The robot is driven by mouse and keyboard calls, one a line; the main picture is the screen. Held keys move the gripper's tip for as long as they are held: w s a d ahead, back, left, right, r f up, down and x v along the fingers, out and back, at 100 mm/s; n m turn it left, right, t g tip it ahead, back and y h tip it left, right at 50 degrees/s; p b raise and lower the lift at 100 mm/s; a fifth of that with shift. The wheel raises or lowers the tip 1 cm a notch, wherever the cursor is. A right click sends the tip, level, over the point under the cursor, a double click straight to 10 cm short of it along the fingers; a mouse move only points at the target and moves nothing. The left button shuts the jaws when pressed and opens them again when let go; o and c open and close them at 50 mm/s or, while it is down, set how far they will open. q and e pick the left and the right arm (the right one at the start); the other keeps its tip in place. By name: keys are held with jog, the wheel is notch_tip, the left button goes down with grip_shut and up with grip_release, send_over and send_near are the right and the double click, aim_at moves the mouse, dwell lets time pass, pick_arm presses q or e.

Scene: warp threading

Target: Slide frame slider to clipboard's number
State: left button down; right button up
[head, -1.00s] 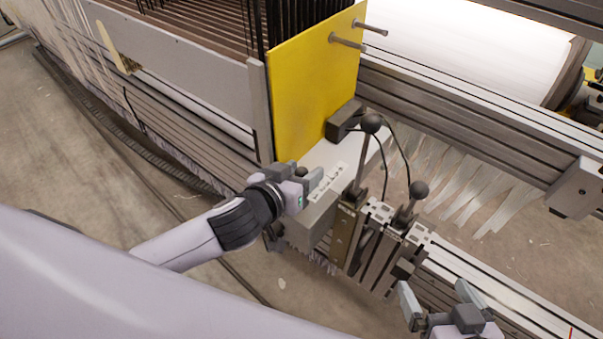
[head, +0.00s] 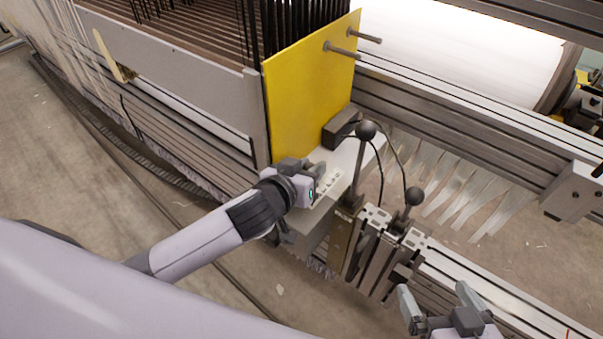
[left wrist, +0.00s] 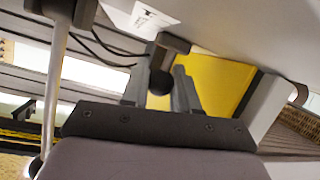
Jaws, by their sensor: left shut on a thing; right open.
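My left gripper (head: 304,168) is shut at the near end of the yellow panel (head: 310,85), over a grey box top with a pale marked strip (head: 329,187). In the left wrist view, a dark round knob (left wrist: 160,82) under a dark block (left wrist: 171,43) shows between its fingers; it looks like the slider's handle. The fingers hide most of it in the head view. A white label (left wrist: 146,18) shows in the left wrist view, its print too small to read. I cannot make out a clipboard. My right gripper (head: 437,294) is open and empty at the lower right.
A dark block with cables (head: 341,128) sits by the yellow panel. Metal rails (head: 470,145) run to the right. Bare floor (head: 80,180) lies at the left.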

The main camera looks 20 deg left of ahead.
pick_arm(q)
jog(key=shift+w, duration=0.2)
pick_arm(e)
jog(key=shift+s+d+f, duration=0.1)
jog(key=shift+s+f, duration=0.05)
jog(key=shift+f, duration=0.2)
pick_arm(q)
jog(key=c, duration=0.9)
grip_release()
jog(key=shift+s, duration=0.1)
jog(key=shift+s+r, duration=0.15)
jog(key=shift+s, duration=0.1)
jog(key=p+v, duration=0.2)
jog(key=v, duration=0.3)
jog(key=shift+s, duration=0.15)
jog(key=shift+s+a+r, duration=0.2)
jog(key=shift+s+r, duration=0.05)
jog(key=shift+s, duration=0.25)
pick_arm(e)
jog(key=shift+s+d+f+g+h, duration=0.15)
jog(key=shift+s+d+f+h, duration=0.05)
jog(key=shift+d, duration=0.15)
jog(key=shift+s+d+f+g+h, duration=0.15)
jog(key=shift+d+h, duration=0.05)
jog(key=shift+d, duration=0.15)
